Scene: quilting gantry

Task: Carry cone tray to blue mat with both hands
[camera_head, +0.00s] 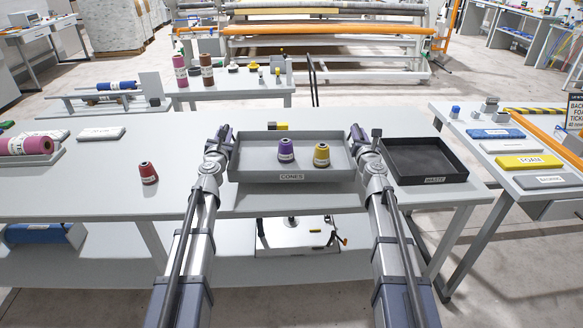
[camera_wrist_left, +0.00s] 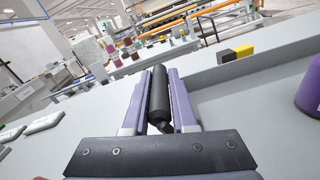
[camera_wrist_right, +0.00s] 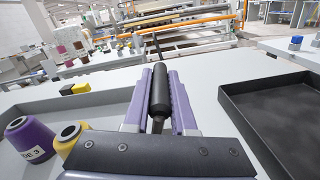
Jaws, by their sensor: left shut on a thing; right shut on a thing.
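The grey cone tray (camera_head: 250,171) with a "CONES" label is at the middle of the white table. It holds a purple cone (camera_head: 286,150) and a yellow cone (camera_head: 321,154), both upright. My left gripper (camera_head: 222,138) is shut on the black handle (camera_wrist_left: 158,95) at the tray's left side. My right gripper (camera_head: 359,138) is shut on the black handle (camera_wrist_right: 160,92) at its right side. I cannot tell whether the tray touches the table. I cannot make out a blue mat with certainty.
A black waste tray (camera_head: 425,161) is close to the right of the cone tray. A red cone (camera_head: 148,173) stands to the left, with clear table between. A black-and-yellow block (camera_head: 277,126) is just behind the tray. A side table (camera_head: 470,152) holds several labelled pads.

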